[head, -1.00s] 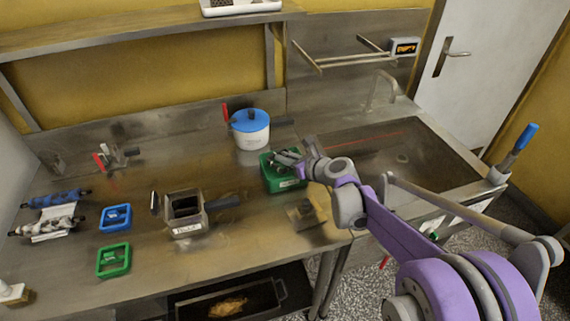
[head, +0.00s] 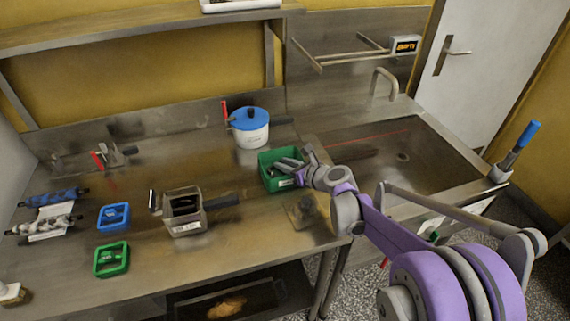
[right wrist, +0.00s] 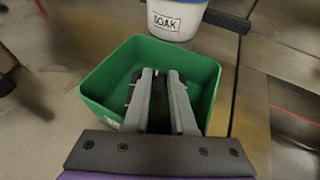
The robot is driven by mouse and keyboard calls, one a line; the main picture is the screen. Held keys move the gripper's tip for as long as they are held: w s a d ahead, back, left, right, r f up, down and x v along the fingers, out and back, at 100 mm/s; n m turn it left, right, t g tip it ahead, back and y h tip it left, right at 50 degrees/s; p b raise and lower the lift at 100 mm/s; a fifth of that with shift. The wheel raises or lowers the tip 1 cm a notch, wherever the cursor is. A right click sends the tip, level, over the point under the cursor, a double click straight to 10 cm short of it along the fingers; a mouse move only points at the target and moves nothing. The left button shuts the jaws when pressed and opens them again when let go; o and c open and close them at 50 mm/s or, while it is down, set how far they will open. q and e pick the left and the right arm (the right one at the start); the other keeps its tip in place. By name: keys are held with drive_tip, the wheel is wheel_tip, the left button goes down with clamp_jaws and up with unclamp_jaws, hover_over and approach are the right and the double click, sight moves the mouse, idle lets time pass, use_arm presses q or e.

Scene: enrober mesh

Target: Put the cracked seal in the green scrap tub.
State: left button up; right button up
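The green scrap tub (head: 285,184) stands on the steel bench, left of the sink. It fills the middle of the right wrist view (right wrist: 103,82). My right gripper (head: 285,163) reaches into the tub's opening from the right. In the right wrist view its two grey fingers (right wrist: 161,75) point down into the tub with a narrow dark gap between them, and I see nothing clearly held. Small dark shapes show inside the tub beside the fingers; I cannot tell whether one is the cracked seal. My left gripper is not in view.
A white pot with a blue lid (head: 250,130) stands just behind the tub. A steel box (head: 184,212), a blue tray (head: 114,217) and a green tray (head: 111,259) are to the left. The sink (head: 405,155) is right.

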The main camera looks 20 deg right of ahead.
drive_tip(key=shift+o, duration=0.9)
drive_tip(key=shift+r, duration=0.2)
drive_tip(key=shift+r+p, duration=0.55)
drive_tip(key=shift+p, duration=0.1)
drive_tip(key=v, duration=1.2)
drive_tip(key=shift+f, duration=0.1)
